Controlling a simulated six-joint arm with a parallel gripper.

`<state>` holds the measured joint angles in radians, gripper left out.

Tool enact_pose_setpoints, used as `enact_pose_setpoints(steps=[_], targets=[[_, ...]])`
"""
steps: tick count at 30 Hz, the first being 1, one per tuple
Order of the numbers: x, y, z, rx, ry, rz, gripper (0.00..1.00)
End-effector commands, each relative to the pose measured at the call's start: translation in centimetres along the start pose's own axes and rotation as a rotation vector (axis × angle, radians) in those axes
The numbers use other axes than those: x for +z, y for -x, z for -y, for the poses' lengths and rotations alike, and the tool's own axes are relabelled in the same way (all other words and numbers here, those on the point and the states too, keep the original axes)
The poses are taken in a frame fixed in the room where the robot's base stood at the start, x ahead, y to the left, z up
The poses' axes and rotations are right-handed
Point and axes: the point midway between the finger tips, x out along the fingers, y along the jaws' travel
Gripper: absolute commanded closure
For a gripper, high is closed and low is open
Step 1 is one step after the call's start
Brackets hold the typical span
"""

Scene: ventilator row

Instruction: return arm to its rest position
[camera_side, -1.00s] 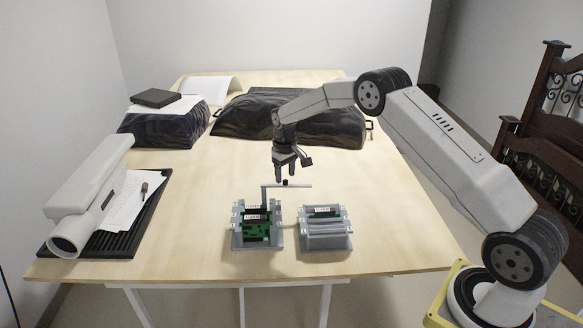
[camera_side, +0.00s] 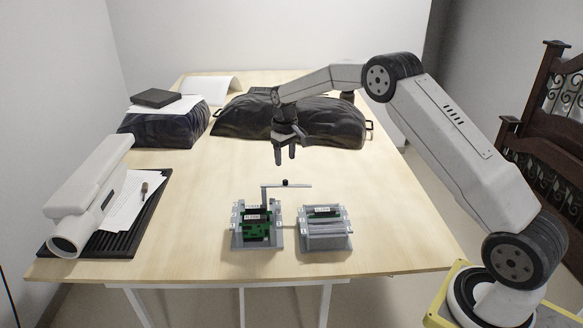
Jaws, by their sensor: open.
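My gripper (camera_side: 285,160) hangs open and empty above the middle of the table, fingers pointing down. It is clear of everything below it. Under it, nearer the front, stands a grey ventilator unit (camera_side: 257,240) with a green circuit board inside. A thin grey lever arm with a dark knob (camera_side: 286,183) rises from behind this unit and reaches to the right. A second grey unit (camera_side: 325,228) stands to its right, with a grey front and a little green showing at its top.
A white cylindrical device (camera_side: 88,195) rests on a black ribbed tray (camera_side: 100,248) with papers at the left. A large black bag (camera_side: 330,122) and another black bundle (camera_side: 160,128) with papers and a dark book (camera_side: 156,97) lie behind. The table's middle left is clear.

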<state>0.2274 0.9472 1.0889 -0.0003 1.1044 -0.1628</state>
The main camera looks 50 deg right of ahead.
Motion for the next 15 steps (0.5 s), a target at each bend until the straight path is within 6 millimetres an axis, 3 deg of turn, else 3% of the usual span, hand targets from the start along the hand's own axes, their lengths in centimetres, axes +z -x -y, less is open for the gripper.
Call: enact_pose_setpoints(steps=[8,15], targets=[[1.4,0.8,1.4,0.003,0.007,-0.018,0.39],[4.6,2.0,3.7,0.006,0.017,-0.052,0.39]])
